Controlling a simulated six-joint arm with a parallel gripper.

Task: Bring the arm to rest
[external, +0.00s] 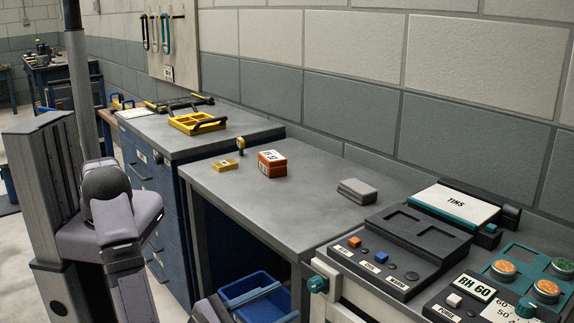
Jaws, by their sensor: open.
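My arm (108,215) stands at the left, beside a grey column, with a rounded joint and a pale link running down out of the picture. Another pale part of mine shows at the bottom edge, in front of the bench. My gripper is outside the picture, so its jaws and anything near them are hidden. No part of my arm that shows is touching the bench top.
The grey bench (225,187) carries an orange box (272,163), a small yellow block (225,166) and a grey block (357,190). A control console (405,240) stands right, a yellow tray (198,123) back left. A blue bin (250,286) is below. The bench's middle is clear.

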